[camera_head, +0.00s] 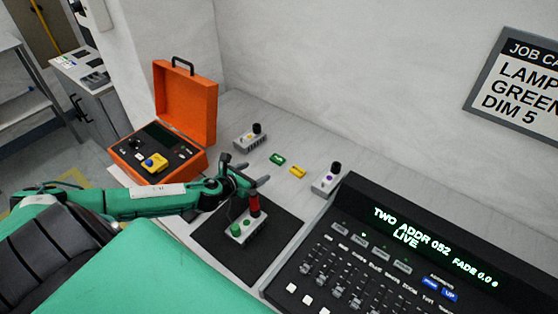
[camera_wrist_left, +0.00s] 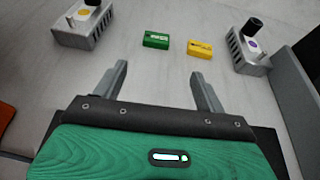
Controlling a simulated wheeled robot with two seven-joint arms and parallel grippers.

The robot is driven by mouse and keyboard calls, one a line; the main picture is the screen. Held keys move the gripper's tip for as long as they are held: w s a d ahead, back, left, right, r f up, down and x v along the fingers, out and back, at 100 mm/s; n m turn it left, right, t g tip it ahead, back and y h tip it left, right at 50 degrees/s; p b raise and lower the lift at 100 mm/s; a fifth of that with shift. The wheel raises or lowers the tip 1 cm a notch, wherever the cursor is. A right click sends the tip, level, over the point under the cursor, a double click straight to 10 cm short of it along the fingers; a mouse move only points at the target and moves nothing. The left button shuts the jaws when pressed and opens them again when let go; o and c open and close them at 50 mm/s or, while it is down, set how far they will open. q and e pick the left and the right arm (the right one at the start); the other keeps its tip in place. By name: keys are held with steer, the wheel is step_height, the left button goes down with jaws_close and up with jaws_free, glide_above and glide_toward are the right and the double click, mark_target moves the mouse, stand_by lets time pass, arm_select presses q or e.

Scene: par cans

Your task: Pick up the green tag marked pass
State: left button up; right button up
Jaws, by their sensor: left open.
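The green tag (camera_head: 277,159) lies flat on the pale worktop, left of a yellow tag (camera_head: 298,172). In the left wrist view the green tag (camera_wrist_left: 156,40) shows ahead of my fingers, with the yellow tag (camera_wrist_left: 200,48) just to its right. Both tags carry small print that I cannot read. My left gripper (camera_head: 262,182) is open and empty, on the near side of the tags and apart from them. Its two fingers also show in the left wrist view (camera_wrist_left: 160,82), with bare worktop between them. My right gripper is not in view.
A grey box with a red lamp (camera_head: 254,205) stands on a black mat (camera_head: 215,240) beside my gripper. Small grey boxes stand behind left (camera_head: 250,138) and right (camera_head: 328,180). An open orange case (camera_head: 186,105) is left; a console (camera_head: 400,250) is right.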

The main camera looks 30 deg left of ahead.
arm_select(q)
glide_toward(275, 160)
steer(key=shift+w+d+f+p, duration=0.2)
steer(key=shift+w+d+f, duration=0.05)
steer(key=shift+w, duration=0.3)
steer(key=shift+w+d+f+p, duration=0.2)
steer(key=shift+w+d+f, duration=0.05)
steer(key=shift+w, duration=0.35)
steer(key=shift+w+f, duration=0.2)
steer(key=shift+w, duration=0.2)
steer(key=x, duration=0.2)
steer(key=p+x, duration=0.1)
steer(key=x, duration=0.1)
steer(key=shift+w+a, duration=0.15)
steer(key=shift+a, duration=0.2)
steer(key=shift+w+f, duration=0.15)
steer(key=shift+w, duration=0.3)
steer(key=shift+c, duration=0.2)
steer(key=c, duration=1)
